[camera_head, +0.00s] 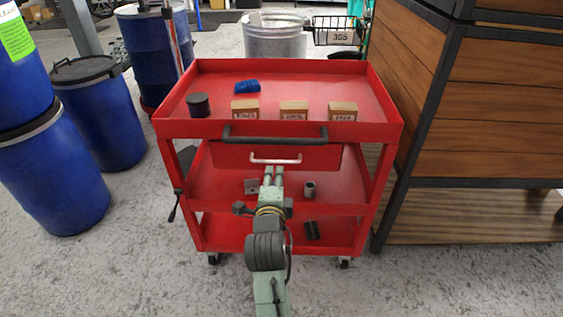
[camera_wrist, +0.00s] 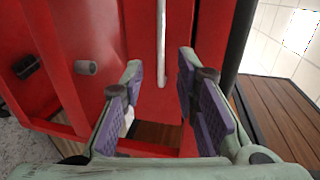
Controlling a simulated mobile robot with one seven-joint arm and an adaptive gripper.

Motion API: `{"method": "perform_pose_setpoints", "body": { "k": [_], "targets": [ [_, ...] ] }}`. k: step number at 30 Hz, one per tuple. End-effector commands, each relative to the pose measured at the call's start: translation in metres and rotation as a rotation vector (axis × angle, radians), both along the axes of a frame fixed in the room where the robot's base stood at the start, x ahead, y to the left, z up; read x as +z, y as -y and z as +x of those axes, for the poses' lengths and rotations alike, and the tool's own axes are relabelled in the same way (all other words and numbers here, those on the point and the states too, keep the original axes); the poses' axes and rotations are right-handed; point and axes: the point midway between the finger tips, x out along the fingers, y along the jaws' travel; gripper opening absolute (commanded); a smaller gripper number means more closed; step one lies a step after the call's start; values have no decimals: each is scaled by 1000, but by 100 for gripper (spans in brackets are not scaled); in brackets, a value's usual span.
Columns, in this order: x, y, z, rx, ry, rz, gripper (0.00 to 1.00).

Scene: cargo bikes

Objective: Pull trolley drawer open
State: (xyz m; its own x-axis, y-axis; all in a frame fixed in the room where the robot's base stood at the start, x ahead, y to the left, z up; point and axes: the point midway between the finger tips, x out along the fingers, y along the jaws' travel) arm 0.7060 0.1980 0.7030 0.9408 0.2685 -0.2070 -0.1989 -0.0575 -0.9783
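The red trolley (camera_head: 340,80) stands ahead of me, its drawer (camera_head: 322,157) under the top tray. The drawer's light metal handle (camera_head: 275,161) runs across its front; it also shows upright in the wrist view (camera_wrist: 161,45). My gripper (camera_head: 273,170) is just in front of and below the handle. In the wrist view my gripper (camera_wrist: 160,65) is open, with one finger on each side of the handle's line and gaps between. I cannot tell whether the handle's end is between the fingertips. The drawer front looks flush with the trolley.
A black bar handle (camera_head: 275,135) sits above the drawer. The top tray holds a black cylinder (camera_head: 198,105), a blue item (camera_head: 247,87) and several small boxes (camera_head: 293,110). Blue barrels (camera_head: 101,120) stand left; a wooden cabinet (camera_head: 490,130) stands close on the right.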

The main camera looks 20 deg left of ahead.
Motion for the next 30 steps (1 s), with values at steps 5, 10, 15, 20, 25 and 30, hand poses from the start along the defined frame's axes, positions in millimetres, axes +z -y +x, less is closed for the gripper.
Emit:
{"method": "perform_pose_setpoints", "body": {
  "k": [5, 10, 15, 20, 25, 30],
  "targets": [
    [-5, -10, 34, 0, 0, 1, 28],
    [-11, -18, 61, 2, 2, 1, 28],
    [-15, -23, 76, 2, 3, 0, 28],
    [-16, -24, 80, 2, 3, 0, 28],
    [-16, -24, 80, 2, 3, -1, 28],
    [-16, -24, 80, 2, 3, -1, 18]
  ]
}}
